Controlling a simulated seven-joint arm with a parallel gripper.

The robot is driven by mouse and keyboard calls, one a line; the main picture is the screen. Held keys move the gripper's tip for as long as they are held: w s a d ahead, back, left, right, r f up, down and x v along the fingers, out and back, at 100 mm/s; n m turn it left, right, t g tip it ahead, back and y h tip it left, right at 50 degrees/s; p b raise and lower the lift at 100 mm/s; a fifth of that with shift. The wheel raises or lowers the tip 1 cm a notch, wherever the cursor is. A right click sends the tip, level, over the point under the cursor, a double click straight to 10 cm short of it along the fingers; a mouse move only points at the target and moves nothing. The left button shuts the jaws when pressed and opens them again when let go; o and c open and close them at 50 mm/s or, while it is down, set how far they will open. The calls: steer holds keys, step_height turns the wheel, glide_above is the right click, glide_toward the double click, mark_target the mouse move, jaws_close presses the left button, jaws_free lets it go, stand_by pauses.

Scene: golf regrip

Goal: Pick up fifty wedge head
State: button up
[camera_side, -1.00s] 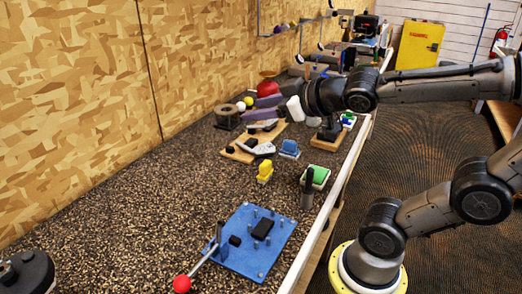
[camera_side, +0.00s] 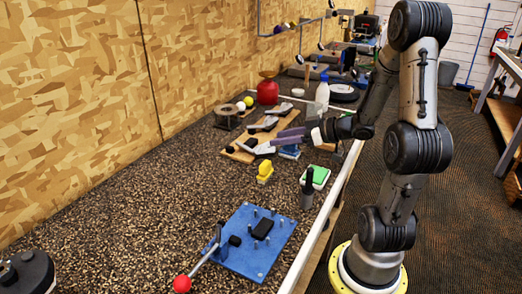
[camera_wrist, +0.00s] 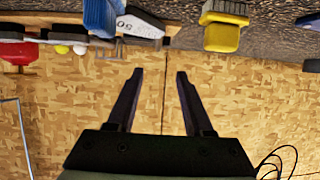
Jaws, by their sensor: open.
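The fifty wedge head (camera_wrist: 140,25), a grey club head marked "50", shows at the top of the wrist view beside a blue brush-like block (camera_wrist: 103,17). In the side view the head that seems to match it (camera_side: 264,149) lies at the near end of a wooden board (camera_side: 236,154), left of the blue block (camera_side: 289,152). My gripper (camera_wrist: 160,72) is open and empty, its two dark fingers apart. In the side view my gripper (camera_side: 277,137) reaches in from the right above the board, near the heads and apart from the fifty head as far as I can tell.
Other club heads (camera_side: 262,125) lie farther along the board. A yellow block (camera_side: 265,172), green-topped block (camera_side: 315,177) and dark upright cylinder (camera_side: 307,190) stand nearer. A white bottle (camera_side: 322,95) and red container (camera_side: 267,92) stand behind. A blue plate fixture (camera_side: 255,240) is in front.

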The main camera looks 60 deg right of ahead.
mark_target(240, 143)
steer(key=x, duration=1.3)
steer(key=shift+w+d+f, duration=0.1)
steer(key=shift+w+d, duration=0.1)
steer(key=shift+w, duration=0.05)
jaws_close()
stand_by(1.0)
